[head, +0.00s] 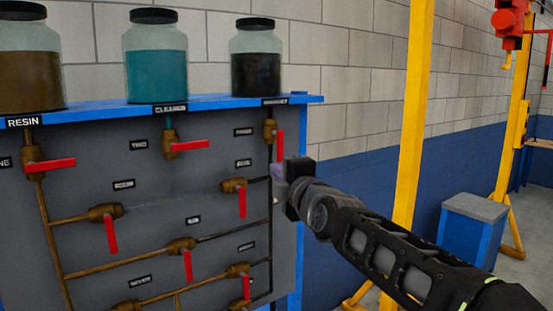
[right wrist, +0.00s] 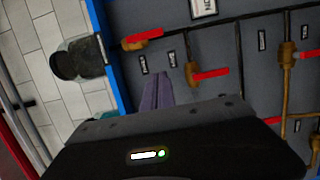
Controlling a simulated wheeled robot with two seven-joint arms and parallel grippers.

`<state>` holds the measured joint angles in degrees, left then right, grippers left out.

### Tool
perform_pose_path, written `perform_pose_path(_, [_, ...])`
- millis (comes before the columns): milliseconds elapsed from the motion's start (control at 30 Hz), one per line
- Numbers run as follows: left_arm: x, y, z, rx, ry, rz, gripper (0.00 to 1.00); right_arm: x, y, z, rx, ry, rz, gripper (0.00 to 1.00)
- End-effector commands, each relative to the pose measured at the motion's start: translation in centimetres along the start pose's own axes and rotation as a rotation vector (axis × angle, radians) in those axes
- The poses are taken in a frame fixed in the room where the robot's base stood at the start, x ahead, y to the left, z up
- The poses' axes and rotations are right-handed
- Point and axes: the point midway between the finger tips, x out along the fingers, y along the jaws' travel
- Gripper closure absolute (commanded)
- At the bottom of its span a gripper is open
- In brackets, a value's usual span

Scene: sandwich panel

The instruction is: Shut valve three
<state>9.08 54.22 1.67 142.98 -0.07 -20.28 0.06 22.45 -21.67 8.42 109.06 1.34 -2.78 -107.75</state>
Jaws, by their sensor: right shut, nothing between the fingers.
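Valve three (head: 269,132) is a brass valve at the upper right of the grey panel, under the jar of black liquid. Its red handle (head: 279,148) hangs straight down, along the vertical pipe. In the right wrist view, which is turned sideways, valve three (right wrist: 131,44) is at upper left, its handle pointing right. The label beside it is blurred. My right gripper (head: 277,176) is just below the handle's lower end in the head view, at the panel's right edge. Its purple fingers (right wrist: 156,92) are shut and empty, apart from the handle in the wrist view. My left gripper is out of view.
Valve five (head: 235,186) sits just left of my gripper, its red handle down. Valve two (head: 172,149) has its handle pointing right. Several other valves and pipes cover the panel. Jars stand on the blue shelf (head: 215,101). A yellow post (head: 410,120) stands to the right.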

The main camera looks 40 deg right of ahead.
Motion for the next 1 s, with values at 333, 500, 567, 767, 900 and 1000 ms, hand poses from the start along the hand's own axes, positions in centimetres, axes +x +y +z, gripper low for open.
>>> perform_pose_path(333, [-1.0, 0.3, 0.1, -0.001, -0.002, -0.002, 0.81, 2.3, 0.1, -0.1, 0.003, 0.001, -0.003, 1.00])
perform_pose_path(500, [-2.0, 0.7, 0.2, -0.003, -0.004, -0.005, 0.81, 5.3, 0.2, -0.1, 0.003, 0.002, -0.004, 1.00])
perform_pose_path(567, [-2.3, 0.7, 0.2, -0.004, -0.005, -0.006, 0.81, 6.6, 0.2, -0.1, 0.004, 0.002, -0.003, 1.00])
perform_pose_path(767, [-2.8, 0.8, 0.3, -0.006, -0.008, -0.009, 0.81, 10.3, 0.1, 0.2, 0.001, 0.000, 0.001, 1.00])
perform_pose_path(900, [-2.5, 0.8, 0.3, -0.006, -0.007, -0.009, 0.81, 10.4, 0.1, 1.1, 0.001, 0.003, 0.004, 1.00])
perform_pose_path(1000, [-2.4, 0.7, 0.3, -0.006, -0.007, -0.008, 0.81, 10.5, 0.0, 1.8, 0.000, 0.002, 0.001, 1.00])
